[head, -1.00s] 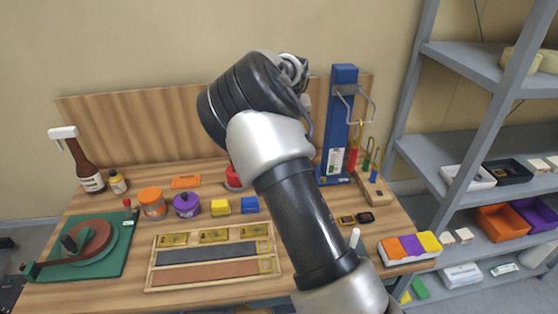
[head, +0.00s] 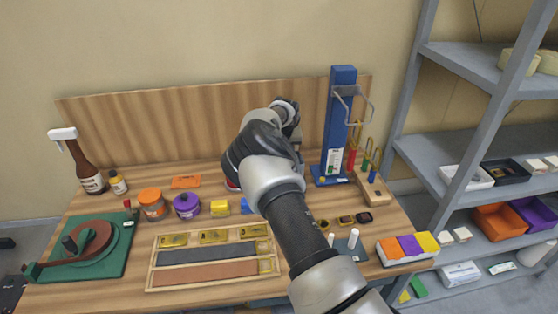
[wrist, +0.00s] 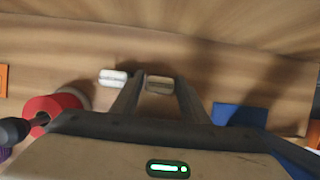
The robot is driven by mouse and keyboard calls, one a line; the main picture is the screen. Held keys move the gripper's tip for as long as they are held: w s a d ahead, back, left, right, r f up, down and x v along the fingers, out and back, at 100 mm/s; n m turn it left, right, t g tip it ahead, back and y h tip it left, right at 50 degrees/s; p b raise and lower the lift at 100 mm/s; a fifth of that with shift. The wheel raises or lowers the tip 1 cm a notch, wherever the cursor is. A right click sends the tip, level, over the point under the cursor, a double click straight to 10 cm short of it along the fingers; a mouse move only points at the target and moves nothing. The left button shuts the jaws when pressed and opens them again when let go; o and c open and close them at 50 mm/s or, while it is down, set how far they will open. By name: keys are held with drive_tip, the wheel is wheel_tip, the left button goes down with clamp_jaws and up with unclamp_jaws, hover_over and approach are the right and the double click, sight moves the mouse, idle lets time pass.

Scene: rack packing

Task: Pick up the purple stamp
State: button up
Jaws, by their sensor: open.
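No purple stamp shows clearly. A round purple pot (head: 187,207) stands on the bench left of my arm, and a purple block (head: 409,246) lies between an orange and a yellow one at the right front. I cannot tell whether either is the stamp. In the wrist view a purple edge (wrist: 4,153) shows at the lower left. My gripper (wrist: 136,80) is open, with its fingers apart near the wooden backboard and nothing seen between them. In the head view my arm hides the gripper and part of the bench.
A red round piece (wrist: 52,104) with a dark knob is left of my gripper in the wrist view. A blue stand (head: 338,125) rises right of my arm. The wooden backboard (head: 190,125) closes the rear. A grey shelf rack (head: 470,125) stands at the right.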

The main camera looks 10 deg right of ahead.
drive_tip(key=shift+w+f, duration=0.15)
drive_tip(key=shift+f, duration=0.2)
drive_tip(key=shift+c, duration=0.5)
drive_tip(key=c, duration=0.6)
wheel_tip(320, 180, up, 10)
drive_tip(key=shift+r+b, duration=0.1)
drive_tip(key=shift+b, duration=0.2)
